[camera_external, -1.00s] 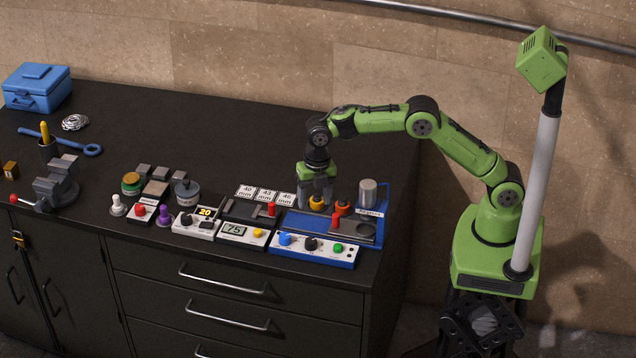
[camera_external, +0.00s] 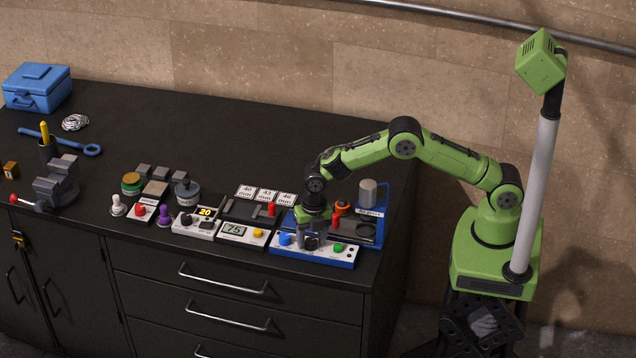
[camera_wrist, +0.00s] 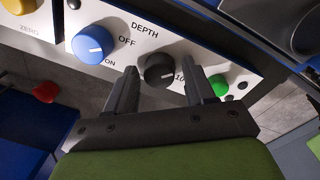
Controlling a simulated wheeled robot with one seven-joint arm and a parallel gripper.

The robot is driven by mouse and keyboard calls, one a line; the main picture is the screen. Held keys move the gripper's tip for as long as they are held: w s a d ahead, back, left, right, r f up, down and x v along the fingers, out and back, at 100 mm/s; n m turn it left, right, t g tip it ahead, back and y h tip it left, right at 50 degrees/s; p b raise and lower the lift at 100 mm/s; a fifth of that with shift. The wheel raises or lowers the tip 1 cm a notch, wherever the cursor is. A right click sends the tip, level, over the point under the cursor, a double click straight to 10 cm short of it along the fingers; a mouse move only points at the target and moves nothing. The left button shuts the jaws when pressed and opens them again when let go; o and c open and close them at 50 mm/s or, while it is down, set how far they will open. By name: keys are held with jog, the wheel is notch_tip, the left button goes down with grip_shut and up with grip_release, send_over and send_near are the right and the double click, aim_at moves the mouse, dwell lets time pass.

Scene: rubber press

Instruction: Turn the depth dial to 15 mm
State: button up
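The depth dial (camera_wrist: 160,70) is a black knob on the white front panel of the blue press (camera_external: 314,261), under the word DEPTH. A "10" marking shows beside it; its pointer position is too small to read surely. My gripper (camera_wrist: 165,88) is open, with its two fingers apart on either side of the dial in the wrist view. I cannot tell whether the fingers touch it. In the external view my gripper (camera_external: 311,238) is low over the panel and hides most of the dial.
A blue OFF/ON knob (camera_wrist: 93,42) and a green button (camera_wrist: 218,85) flank the dial closely. A yellow ZERO button (camera_wrist: 18,5) belongs to the neighbouring gauge. A red-handled lever (camera_external: 335,220) and grey cylinder (camera_external: 368,192) stand behind on the press.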

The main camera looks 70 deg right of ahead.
jog(key=c, duration=0.8)
jog(key=shift+m, duration=0.4)
jog(key=m+b, duration=0.1)
jog(key=m, duration=0.2)
jog(key=shift+m, duration=0.4)
jog(key=m, duration=0.4)
jog(key=shift+a+m+h+b, duration=0.1)
jog(key=shift+m+h+b, duration=0.2)
jog(key=shift+b, duration=0.05)
jog(key=m, duration=0.7)
jog(key=shift+w+r, duration=0.1)
jog(key=m, duration=0.6)
jog(key=shift+w+m, duration=0.1)
jog(key=shift+m, duration=0.2)
